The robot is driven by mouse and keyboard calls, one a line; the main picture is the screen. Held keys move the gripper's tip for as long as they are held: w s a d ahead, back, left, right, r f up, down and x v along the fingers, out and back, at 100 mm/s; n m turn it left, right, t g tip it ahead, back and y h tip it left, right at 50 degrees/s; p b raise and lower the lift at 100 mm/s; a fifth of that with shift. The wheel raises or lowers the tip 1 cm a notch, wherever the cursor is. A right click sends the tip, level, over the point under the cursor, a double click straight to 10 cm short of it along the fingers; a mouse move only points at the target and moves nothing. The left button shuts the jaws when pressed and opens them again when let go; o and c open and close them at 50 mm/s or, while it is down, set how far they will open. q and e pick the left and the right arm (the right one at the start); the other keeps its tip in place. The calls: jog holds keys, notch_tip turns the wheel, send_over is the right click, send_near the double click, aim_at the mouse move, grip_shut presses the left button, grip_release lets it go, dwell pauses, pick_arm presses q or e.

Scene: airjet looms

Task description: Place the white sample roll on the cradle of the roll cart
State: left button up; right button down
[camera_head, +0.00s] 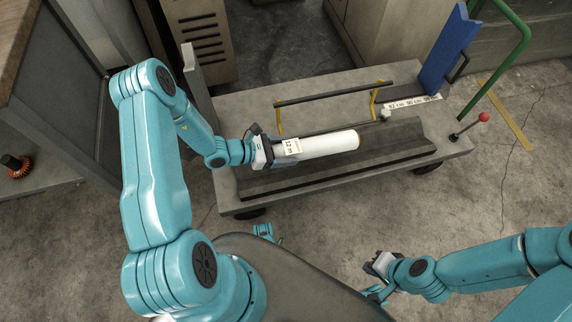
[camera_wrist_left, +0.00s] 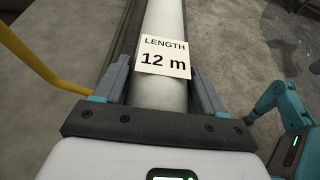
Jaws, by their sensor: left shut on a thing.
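The white sample roll (camera_head: 328,144) lies roughly level over the roll cart (camera_head: 228,187), along its length. My left gripper (camera_head: 276,150) is shut on the roll's left end. In the left wrist view the roll (camera_wrist_left: 161,96) runs between the two fingers, with a "LENGTH 12 m" label facing up. The cradle (camera_head: 378,150) is a long dark trough along the cart's near side. The roll appears over its rear edge; I cannot tell whether they touch. My right gripper (camera_head: 378,276) is in front of the cart, away from the roll; its opening is unclear.
A dark bar (camera_head: 335,86) on yellow brackets stands behind the roll. A blue panel (camera_head: 448,50), a green rail (camera_head: 505,62) and a red-knobbed lever (camera_head: 484,117) are at the cart's right end. A workbench (camera_head: 50,110) stands at left. Floor in front is mostly clear.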

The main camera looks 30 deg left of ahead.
pick_arm(q)
notch_tip(320, 180, down, 3)
jog(key=shift+f+b, duration=0.2)
jog(key=shift+b, duration=0.2)
notch_tip(320, 180, down, 4)
jog(key=shift+f+b, duration=0.1)
jog(key=shift+b, duration=0.8)
jog(key=shift+c, duration=0.6)
jog(key=o, duration=1.4)
jog(key=shift+c, duration=0.2)
